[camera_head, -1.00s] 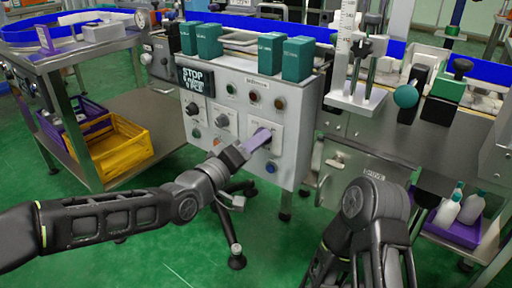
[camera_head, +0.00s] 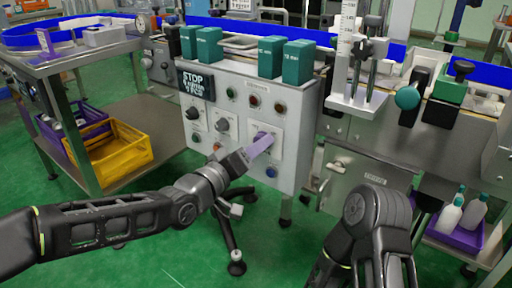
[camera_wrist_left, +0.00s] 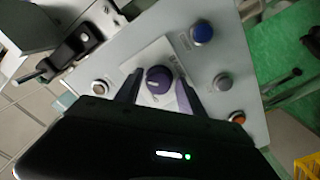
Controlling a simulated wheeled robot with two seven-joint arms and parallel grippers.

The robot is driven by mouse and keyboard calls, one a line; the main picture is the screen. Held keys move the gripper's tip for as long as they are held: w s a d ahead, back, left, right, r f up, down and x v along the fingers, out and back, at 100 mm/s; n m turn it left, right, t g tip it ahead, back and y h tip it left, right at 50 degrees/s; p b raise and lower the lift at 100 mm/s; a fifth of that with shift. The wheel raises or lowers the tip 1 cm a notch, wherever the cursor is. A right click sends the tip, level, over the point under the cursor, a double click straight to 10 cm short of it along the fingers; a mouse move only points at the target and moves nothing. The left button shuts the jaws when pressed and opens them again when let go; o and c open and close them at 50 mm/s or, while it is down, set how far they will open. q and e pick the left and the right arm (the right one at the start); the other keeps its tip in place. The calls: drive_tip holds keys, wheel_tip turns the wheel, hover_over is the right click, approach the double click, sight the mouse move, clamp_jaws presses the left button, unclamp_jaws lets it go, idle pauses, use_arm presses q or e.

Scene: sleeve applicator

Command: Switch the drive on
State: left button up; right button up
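The grey control panel (camera_head: 235,150) stands at the middle of the head view. A dark purple rotary knob (camera_wrist_left: 158,78) with a white pointer mark sits on a white plate in the left wrist view. My left gripper (camera_head: 266,142) is at the panel's right part, its purple fingers hiding most of the knob in the head view. In the left wrist view the gripper (camera_wrist_left: 158,92) is open, with one finger on each side of the knob and small gaps visible. My right arm shows at the lower right of the head view; its gripper is out of view.
A blue button (camera_wrist_left: 202,33), a grey-white button (camera_wrist_left: 222,82) and an orange button (camera_wrist_left: 237,117) are near the knob. Teal boxes (camera_head: 271,57) stand on top. A yellow crate (camera_head: 120,155) is at left.

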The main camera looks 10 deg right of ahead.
use_arm(q)
drive_tip(key=shift+o, duration=1)
drive_tip(key=shift+a+r, duration=0.1)
drive_tip(key=p+v, duration=0.3)
drive_tip(key=v, duration=0.4)
drive_tip(key=shift+s+a, duration=0.2)
drive_tip(key=shift+s, duration=0.05)
